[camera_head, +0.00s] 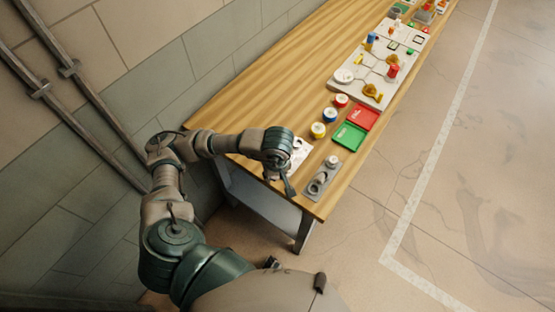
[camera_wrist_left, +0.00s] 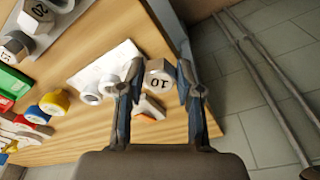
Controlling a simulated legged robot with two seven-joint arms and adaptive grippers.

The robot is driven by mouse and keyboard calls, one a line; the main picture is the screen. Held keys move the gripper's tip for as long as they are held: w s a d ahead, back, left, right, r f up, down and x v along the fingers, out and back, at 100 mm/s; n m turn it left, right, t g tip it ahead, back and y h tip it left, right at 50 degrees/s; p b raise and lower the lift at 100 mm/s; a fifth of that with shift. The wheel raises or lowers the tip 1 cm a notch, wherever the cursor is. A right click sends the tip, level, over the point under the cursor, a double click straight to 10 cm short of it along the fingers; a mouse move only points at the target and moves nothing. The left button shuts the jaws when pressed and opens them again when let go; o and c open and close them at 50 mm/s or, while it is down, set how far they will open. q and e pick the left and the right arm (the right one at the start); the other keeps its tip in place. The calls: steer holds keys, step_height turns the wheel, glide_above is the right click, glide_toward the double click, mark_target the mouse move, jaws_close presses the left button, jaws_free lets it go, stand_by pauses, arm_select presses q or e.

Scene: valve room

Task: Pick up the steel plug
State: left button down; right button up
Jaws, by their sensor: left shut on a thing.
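The steel plug (camera_wrist_left: 158,76), a grey metal piece with a face marked 10, sits between the fingertips of my left gripper (camera_wrist_left: 158,80) in the left wrist view. The fingers touch it on both sides, shut on it. In the head view my left gripper (camera_head: 281,182) hangs over the near end of the wooden table, and the plug in it is too small to make out. My right gripper is in neither view.
A white plate (camera_head: 300,150) and a grey plate (camera_head: 317,191) with metal fittings lie beside the gripper. Green (camera_head: 348,136) and red (camera_head: 363,117) trays, small coloured pots and a board of parts stand farther along. A wall runs along the left.

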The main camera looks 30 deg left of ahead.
arm_select(q)
steer(key=s+d+p, duration=0.3)
steer(key=s+p, duration=0.4)
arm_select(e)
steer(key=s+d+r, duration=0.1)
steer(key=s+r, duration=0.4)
arm_select(q)
steer(key=shift+w+a+f+b, duration=0.1)
steer(key=shift+w+a+b, duration=0.25)
steer(key=shift+w+b, duration=0.6)
steer(key=shift+w+a+f+b, duration=0.1)
steer(key=shift+w+a+b, duration=0.4)
steer(key=shift+w, duration=0.8)
steer(key=shift+w+a+b, duration=0.25)
steer(key=shift+w+b, duration=0.6)
steer(key=shift+w, duration=0.3)
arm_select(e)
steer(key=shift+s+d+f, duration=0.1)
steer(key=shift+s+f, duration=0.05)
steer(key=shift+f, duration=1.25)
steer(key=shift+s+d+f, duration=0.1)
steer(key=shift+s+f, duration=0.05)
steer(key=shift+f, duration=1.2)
